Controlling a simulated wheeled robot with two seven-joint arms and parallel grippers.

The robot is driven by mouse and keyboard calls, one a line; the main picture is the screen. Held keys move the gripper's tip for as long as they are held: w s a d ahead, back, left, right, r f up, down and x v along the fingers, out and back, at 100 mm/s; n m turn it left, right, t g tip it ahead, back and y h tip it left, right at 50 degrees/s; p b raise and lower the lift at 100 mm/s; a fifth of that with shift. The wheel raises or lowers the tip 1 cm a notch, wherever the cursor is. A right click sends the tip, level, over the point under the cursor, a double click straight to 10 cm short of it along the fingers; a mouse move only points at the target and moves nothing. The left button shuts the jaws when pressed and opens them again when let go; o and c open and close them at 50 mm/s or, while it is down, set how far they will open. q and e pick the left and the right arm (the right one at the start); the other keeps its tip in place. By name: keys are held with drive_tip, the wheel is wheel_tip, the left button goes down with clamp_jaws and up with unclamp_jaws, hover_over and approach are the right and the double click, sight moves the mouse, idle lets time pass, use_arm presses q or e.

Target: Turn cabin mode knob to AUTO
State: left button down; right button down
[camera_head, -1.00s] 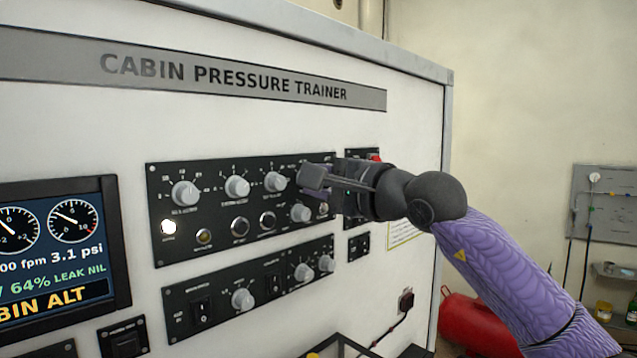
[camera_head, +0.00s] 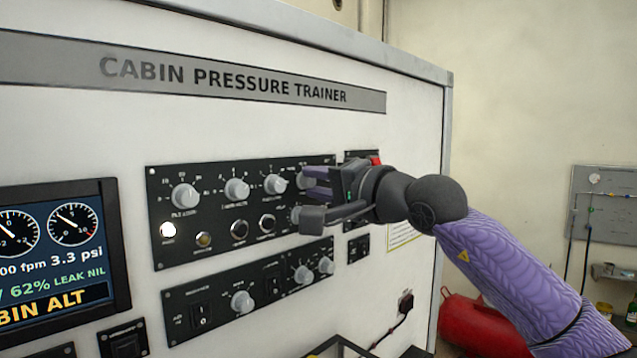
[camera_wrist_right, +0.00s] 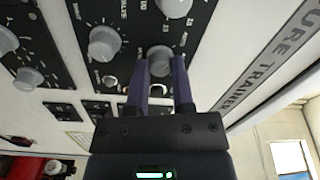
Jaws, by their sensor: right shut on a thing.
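The grey cabin mode knob (camera_wrist_right: 160,60) sits between the two purple fingers of my right gripper (camera_wrist_right: 161,80) in the right wrist view. The gripper is shut on this knob. In the head view my right gripper (camera_head: 314,197) is at the right end of the upper black knob panel (camera_head: 220,215), its fingers one above the other. The fingers mostly hide the held knob there, so its pointer and the AUTO mark cannot be read. My left gripper is not in view.
Another grey knob (camera_wrist_right: 105,42) is close beside the fingers. More grey knobs sit on the lower panel (camera_head: 180,318). A display (camera_head: 55,255) is at the left. A red tank (camera_head: 478,325) lies below right. The room before the cabinet's right edge is open.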

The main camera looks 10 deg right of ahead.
drive_tip(key=shift+f, duration=0.15)
drive_tip(key=shift+c, duration=2.4)
unclamp_jaws()
drive_tip(key=shift+s+d, duration=0.1)
drive_tip(key=shift+s, duration=0.1)
drive_tip(key=b+v, duration=0.4)
drive_tip(key=v, duration=0.5)
drive_tip(key=shift+s+b, duration=0.2)
drive_tip(key=shift+b, duration=0.2)
drive_tip(key=shift+d, duration=0.15)
